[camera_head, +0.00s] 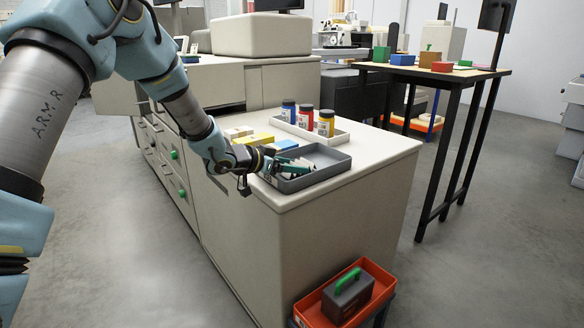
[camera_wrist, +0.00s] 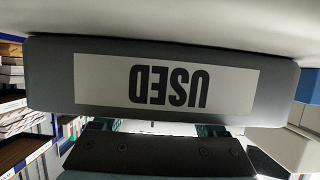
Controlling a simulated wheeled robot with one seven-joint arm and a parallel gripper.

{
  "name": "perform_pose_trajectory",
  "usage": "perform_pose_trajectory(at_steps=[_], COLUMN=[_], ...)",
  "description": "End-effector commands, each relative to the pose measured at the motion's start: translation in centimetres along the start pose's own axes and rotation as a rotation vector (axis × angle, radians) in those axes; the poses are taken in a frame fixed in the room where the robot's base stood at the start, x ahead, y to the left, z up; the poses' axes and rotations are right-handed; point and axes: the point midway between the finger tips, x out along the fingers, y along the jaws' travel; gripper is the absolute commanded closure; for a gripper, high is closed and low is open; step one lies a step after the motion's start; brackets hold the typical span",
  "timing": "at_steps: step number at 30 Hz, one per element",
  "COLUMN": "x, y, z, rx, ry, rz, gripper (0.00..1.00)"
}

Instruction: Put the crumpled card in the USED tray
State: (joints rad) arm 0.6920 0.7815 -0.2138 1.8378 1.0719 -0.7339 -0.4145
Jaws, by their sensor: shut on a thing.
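The USED tray in the wrist view (camera_wrist: 50,78) shows its grey wall close up, with a pale label reading USED upside down. In the head view, a grey tray (camera_head: 322,177) stands at the near corner of the beige cabinet top, with pale pieces inside. My gripper (camera_head: 275,167) is at this tray's left end, with its teal fingers reaching to the rim. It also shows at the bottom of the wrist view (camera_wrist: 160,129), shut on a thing. A whitish strip between the fingers may be the crumpled card, mostly hidden; its shape is not clear.
A white tray (camera_head: 338,138) with blue, red and yellow bottles stands behind the grey tray. Yellow and blue blocks lie left of it. An orange bin (camera_head: 376,272) with a dark green-handled box is below right. A black-legged table (camera_head: 450,76) with coloured blocks stands beyond.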

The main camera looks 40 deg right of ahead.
Motion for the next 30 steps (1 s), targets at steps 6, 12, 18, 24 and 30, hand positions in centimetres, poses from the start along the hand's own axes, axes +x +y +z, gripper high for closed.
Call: perform_pose_trajectory(at_steps=[6,12,18,24,30], x=[0.1,0.1,0.1,0.1,-1.3], y=[0.0,-0.1,-0.1,-0.1,-0.2], z=[0.2,0.4,0.4,0.3,0.1], rx=[0.002,0.002,0.002,0.002,0.002], ry=[0.001,0.001,0.001,0.001,0.001], rz=[-0.001,-0.001,-0.001,-0.001,-0.004], gripper=[0.79,0.21,0.00,0.00,0.00])
